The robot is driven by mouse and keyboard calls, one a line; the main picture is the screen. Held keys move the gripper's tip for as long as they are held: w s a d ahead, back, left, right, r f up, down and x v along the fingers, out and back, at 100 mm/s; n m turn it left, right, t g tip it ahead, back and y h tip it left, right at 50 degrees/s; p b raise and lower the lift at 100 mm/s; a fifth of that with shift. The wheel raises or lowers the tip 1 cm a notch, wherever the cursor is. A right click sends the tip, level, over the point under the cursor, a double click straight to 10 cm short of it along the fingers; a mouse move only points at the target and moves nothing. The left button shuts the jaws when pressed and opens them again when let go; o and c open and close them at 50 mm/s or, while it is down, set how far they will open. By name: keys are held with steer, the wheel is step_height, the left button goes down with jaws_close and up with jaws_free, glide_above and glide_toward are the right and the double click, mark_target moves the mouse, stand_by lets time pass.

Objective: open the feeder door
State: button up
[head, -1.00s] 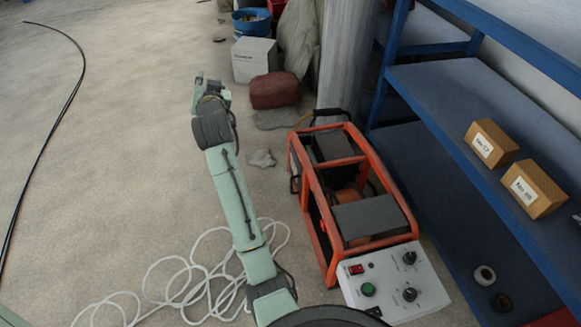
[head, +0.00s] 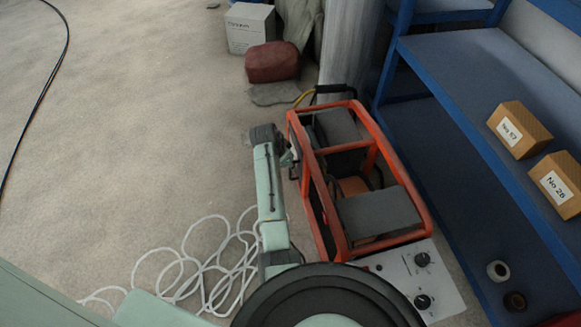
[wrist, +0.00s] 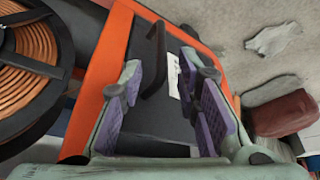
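The feeder (head: 365,215) is an orange-framed unit with dark panels, standing on the floor at centre right in the head view. In the wrist view, a dark flat panel (wrist: 150,128), which looks like its door, sits inside the orange frame (wrist: 97,85). A black bar handle (wrist: 156,62) stands out from it. My gripper (wrist: 161,76) is open, with purple pads on either side of the handle's line of view. Whether the handle is within finger reach is unclear. In the head view, my gripper (head: 290,160) is at the feeder's left side, partly hidden by my arm.
A copper-coloured wire spool (wrist: 32,45) shows at left in the wrist view. A white control panel (head: 408,272) is at the feeder's near end. A blue shelf (head: 465,85) stands to the right. White cable (head: 205,265) lies coiled on the floor; open floor lies left.

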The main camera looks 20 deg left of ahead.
glide_above(290, 177)
steer(key=shift+w+f, duration=0.15)
steer(key=shift+f, duration=0.9)
steer(key=shift+w+f, duration=0.15)
steer(key=shift+f, duration=0.9)
jaws_close()
